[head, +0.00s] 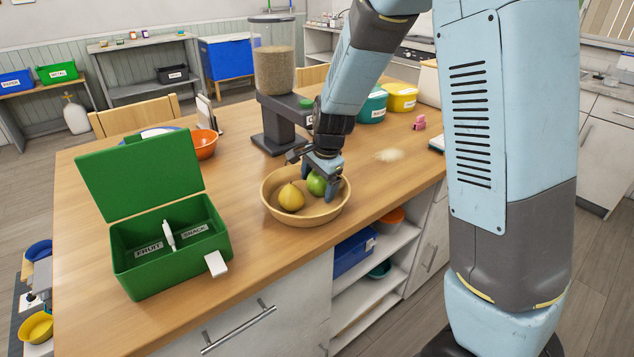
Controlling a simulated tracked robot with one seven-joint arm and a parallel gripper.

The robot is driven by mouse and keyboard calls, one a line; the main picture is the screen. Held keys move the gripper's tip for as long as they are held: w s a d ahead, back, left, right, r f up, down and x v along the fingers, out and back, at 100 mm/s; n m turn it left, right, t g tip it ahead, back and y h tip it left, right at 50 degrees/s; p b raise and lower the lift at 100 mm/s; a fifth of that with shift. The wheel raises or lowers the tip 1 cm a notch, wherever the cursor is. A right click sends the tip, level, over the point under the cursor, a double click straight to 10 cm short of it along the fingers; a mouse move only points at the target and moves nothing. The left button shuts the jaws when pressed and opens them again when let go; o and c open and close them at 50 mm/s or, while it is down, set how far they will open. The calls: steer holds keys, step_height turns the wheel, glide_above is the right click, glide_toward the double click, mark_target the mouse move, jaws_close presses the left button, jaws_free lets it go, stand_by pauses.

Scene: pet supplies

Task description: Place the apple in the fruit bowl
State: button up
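The fruit bowl (272,208) is a round tan bowl on the wooden table. A yellow pear (291,197) lies in its left part. The green apple (316,185) is inside the bowl, to the right of the pear and partly covered by my gripper. My gripper (322,178) points down into the bowl at the apple, with one finger showing along the apple's right side. The other finger is not clear, so I cannot tell whether the fingers press on the apple or stand apart from it.
An open green box (150,272) with FRUIT and SNACK labels stands left of the bowl. A food dispenser (274,100) stands behind it, with an orange bowl (203,144) to its left. Teal (371,106) and yellow (400,98) containers stand behind my arm. The table right of the bowl is mostly clear.

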mark_target(325, 183)
steer(key=shift+o, duration=0.5)
steer(key=v, duration=1)
steer(key=shift+s+r, duration=0.1)
steer(key=shift+r, duration=0.2)
steer(key=s+d+r+n+t, duration=0.2)
steer(key=s+d+r+n, duration=0.3)
steer(key=s+d+r, duration=0.45)
steer(key=s+d+r+n, duration=0.1)
steer(key=s+d+n, duration=0.1)
steer(key=s, duration=0.5)
steer(key=s+d+r+n+t+h, duration=0.1)
steer(key=s+d+n, duration=0.2)
steer(key=s+d, duration=0.2)
steer(key=shift+s+d+r+n+t+h, duration=0.3)
steer(key=shift+s+r, duration=0.05)
steer(key=shift+s, duration=0.65)
steer(key=shift+c, duration=0.2)
